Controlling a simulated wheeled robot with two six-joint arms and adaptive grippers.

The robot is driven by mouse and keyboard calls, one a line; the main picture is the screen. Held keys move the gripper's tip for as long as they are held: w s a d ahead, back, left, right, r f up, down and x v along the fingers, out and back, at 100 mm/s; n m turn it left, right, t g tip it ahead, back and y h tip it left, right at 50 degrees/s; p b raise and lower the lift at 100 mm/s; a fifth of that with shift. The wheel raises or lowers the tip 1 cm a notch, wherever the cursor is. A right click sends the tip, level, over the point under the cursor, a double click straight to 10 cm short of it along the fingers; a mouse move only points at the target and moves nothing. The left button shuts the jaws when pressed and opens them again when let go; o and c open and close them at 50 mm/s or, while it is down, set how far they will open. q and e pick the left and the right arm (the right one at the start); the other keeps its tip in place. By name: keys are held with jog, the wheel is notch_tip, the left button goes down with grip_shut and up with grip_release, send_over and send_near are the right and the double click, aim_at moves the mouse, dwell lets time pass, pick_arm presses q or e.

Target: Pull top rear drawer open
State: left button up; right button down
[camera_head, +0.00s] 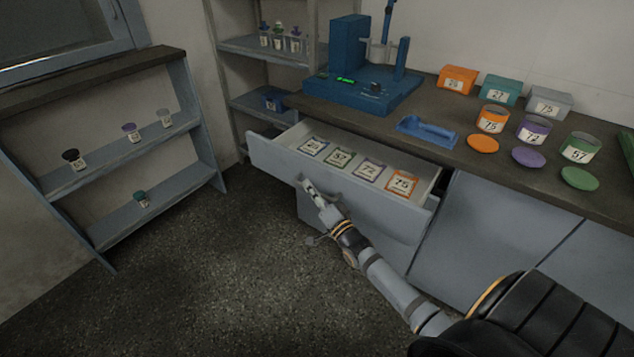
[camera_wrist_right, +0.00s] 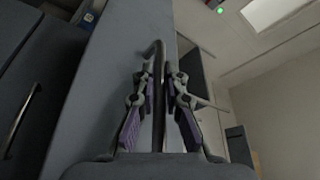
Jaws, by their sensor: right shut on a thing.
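The top rear drawer (camera_head: 272,162) stands pulled out from under the counter. Its inside shows several flat square labelled items, among them an orange-edged one (camera_head: 401,183) marked 75. My right gripper (camera_head: 313,192) is at the middle of the drawer's front face, its arm coming in from the lower right. In the right wrist view, the gripper's two fingers (camera_wrist_right: 159,88) are closed on either side of the drawer's bar handle (camera_wrist_right: 158,120). The gripper hides part of the handle in the head view. My left gripper is out of view.
The counter (camera_head: 460,160) carries a blue machine (camera_head: 345,80), a blue tray (camera_head: 427,131), boxes, labelled jars and loose lids. A low shelf (camera_head: 95,128) with small bottles stands at left. The floor (camera_head: 240,270) before the drawer is clear.

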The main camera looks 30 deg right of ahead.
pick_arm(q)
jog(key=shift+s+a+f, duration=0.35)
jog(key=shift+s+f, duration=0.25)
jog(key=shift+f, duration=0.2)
pick_arm(e)
jog(key=shift+s+a, duration=0.35)
jog(key=shift+a, duration=0.55)
jog(key=shift+s+a, duration=0.4)
jog(key=shift+a, duration=0.45)
jog(key=shift+s+a, duration=0.35)
jog(key=shift+a, duration=0.55)
jog(key=c, duration=1.7)
grip_release()
jog(key=v, duration=1.2)
